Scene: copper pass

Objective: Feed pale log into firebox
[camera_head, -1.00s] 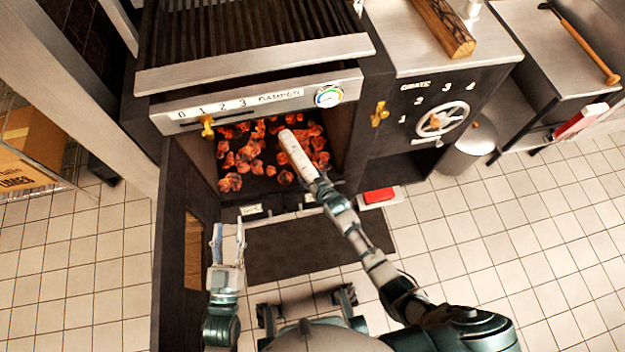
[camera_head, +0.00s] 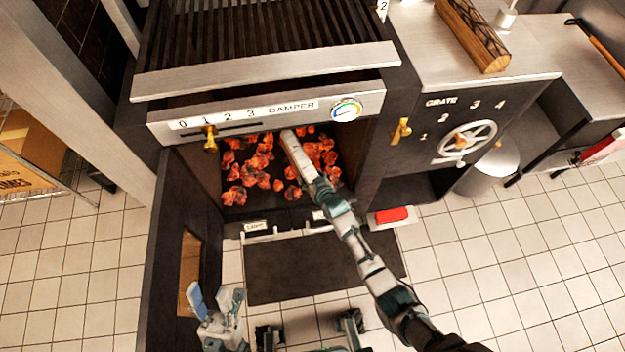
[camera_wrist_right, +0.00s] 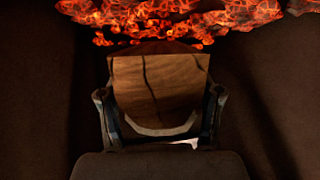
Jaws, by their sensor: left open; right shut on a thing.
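The pale log (camera_head: 298,155) reaches into the open firebox (camera_head: 206,180), its far end over the glowing coals. My right gripper (camera_head: 318,184) is shut on the log's near end, at the firebox mouth. In the right wrist view the log (camera_wrist_right: 160,85) fills the space between the two fingers (camera_wrist_right: 159,115), with coals (camera_wrist_right: 180,15) beyond it. I cannot tell whether the log touches the coals. My left gripper (camera_head: 217,300) is open and empty, low at the left, near the opened firebox door (camera_head: 178,235).
A brass damper knob (camera_head: 210,140) and gauge (camera_head: 346,109) sit above the opening. A brown striped log (camera_head: 474,38) lies on the counter at the right. The grate wheel (camera_head: 468,143) is below it. A dark mat (camera_head: 290,268) lies on the tiled floor.

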